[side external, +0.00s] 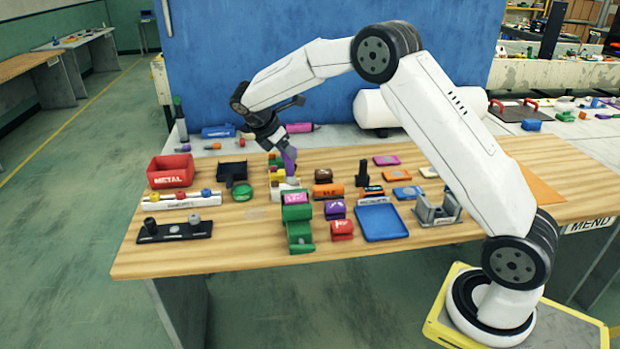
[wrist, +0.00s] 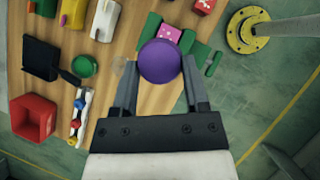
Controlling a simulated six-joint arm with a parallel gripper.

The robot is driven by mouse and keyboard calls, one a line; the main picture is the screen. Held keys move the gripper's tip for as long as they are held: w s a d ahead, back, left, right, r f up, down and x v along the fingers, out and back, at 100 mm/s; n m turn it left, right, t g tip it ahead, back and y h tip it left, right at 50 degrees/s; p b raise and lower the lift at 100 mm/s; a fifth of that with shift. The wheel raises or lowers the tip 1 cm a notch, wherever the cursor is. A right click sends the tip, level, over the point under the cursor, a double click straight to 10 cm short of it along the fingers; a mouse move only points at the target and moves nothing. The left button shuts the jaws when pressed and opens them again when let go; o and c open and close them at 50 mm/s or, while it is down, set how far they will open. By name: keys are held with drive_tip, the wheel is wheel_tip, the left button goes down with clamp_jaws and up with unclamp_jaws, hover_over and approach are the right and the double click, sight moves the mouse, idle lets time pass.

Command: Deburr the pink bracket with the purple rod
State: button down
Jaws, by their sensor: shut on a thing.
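My gripper (side external: 276,143) is shut on the purple rod (side external: 290,159), which hangs below it over the wooden bench. In the wrist view the rod (wrist: 160,62) shows end-on as a round purple face between my two fingers. The pink bracket (wrist: 168,32) shows just beyond the rod in the wrist view, between green parts (wrist: 150,28), with its lower part hidden by the rod.
A green holder (side external: 299,232) and small coloured blocks stand near the rod. A blue tray (side external: 381,222) lies right. The bench's front left has bare wood.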

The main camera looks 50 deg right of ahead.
sight(286, 167)
drive_tip(key=shift+f, duration=1.95)
drive_tip(key=shift+s+d+f, duration=0.25)
drive_tip(key=shift+d+f, duration=0.1)
drive_tip(key=shift+f, duration=0.25)
drive_tip(key=shift+s+d, duration=1.85)
drive_tip(key=shift+s, duration=0.05)
drive_tip(key=w+a, duration=0.3)
drive_tip(key=shift+w+a+r, duration=0.1)
drive_tip(key=shift+w+a, duration=0.6)
drive_tip(key=shift+w+a+r, duration=0.1)
drive_tip(key=shift+r, duration=3.8)
